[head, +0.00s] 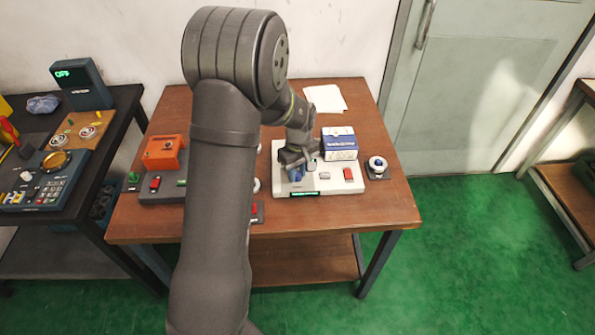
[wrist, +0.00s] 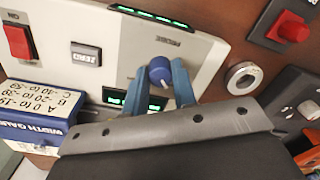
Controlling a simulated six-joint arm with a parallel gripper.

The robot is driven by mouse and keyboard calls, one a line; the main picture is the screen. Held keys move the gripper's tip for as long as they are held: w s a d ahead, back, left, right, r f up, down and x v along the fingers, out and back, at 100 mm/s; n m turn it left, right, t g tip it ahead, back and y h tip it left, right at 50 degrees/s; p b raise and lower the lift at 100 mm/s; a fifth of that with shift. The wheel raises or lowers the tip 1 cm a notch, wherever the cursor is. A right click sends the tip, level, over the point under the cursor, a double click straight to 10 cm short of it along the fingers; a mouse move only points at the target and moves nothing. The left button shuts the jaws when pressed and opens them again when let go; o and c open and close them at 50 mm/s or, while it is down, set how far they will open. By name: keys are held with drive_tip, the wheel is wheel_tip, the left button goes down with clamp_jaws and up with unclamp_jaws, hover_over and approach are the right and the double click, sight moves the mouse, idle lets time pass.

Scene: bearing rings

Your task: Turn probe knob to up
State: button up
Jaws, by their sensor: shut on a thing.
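The probe knob is a round blue knob (wrist: 161,70) on the light grey gauge panel (wrist: 212,60), below the PROBE lettering in the wrist view. My gripper (wrist: 160,80) has its two blue fingers on either side of the knob and is shut on it. In the head view my gripper (head: 297,166) is over the left part of the panel (head: 325,186) and largely covers the knob. The direction in which the knob points cannot be made out clearly.
On the panel are a ZERO button (wrist: 86,54), a red switch (wrist: 18,40) and green displays (wrist: 150,16). A blue and white box (head: 340,143) stands behind the panel. A small stand with a ring (head: 377,167) is to its right. An orange fixture (head: 163,153) is at left.

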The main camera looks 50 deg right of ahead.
sight(299, 172)
drive_tip(key=shift+n, duration=0.4)
drive_tip(key=o, duration=1)
wheel_tip(299, 172, up, 18)
drive_tip(key=shift+d+f, duration=0.25)
drive_tip(key=shift+d, duration=0.05)
drive_tip(key=shift+f, duration=0.15)
drive_tip(key=f, duration=1.7)
drive_tip(key=shift+a+f, duration=0.1)
drive_tip(key=shift+a, duration=0.2)
